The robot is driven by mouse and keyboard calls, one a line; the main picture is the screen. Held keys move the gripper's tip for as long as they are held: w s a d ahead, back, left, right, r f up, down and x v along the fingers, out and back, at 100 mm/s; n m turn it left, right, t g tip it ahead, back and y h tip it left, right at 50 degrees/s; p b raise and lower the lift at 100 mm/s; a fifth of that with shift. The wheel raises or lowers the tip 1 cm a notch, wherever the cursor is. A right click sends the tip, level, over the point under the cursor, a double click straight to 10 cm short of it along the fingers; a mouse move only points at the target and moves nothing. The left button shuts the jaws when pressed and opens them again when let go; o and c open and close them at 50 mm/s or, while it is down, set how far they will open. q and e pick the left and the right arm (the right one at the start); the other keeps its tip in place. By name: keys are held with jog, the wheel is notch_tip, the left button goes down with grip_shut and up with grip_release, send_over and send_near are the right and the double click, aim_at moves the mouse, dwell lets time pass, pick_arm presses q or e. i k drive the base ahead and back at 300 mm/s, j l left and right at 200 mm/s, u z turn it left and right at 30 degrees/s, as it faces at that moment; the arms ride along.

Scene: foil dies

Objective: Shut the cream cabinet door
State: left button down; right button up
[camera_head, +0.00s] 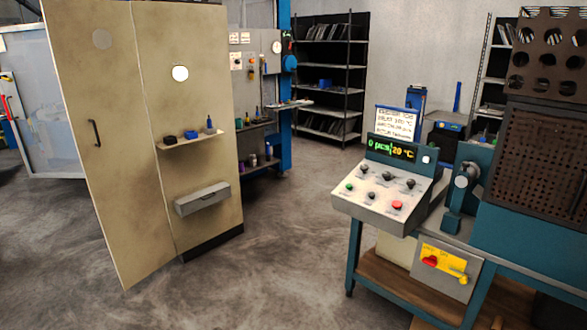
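The cream cabinet (215,120) stands at the left in the head view. Its cream door (115,190) is a tall panel with a black bar handle (95,132) and a faint grey disc above it. The door stands out at an angle from the cabinet, and its free lower corner juts toward me over the floor. The cabinet's inside is hidden behind the door, so I cannot tell exactly how wide it is open. Neither of my grippers shows.
A small shelf (190,140) with several small items and a grey box (202,198) stick out from the cabinet face. A control console (385,193) on a blue bench stands right. Bare concrete floor (265,285) lies between. A black rack (328,60) stands behind.

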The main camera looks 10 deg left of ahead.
aim_at(93, 45)
jog(key=i+j+u, duration=0.3)
jog(key=u, duration=0.2)
jog(key=i+u, duration=1)
jog(key=k+j, duration=0.05)
jog(key=k, duration=0.05)
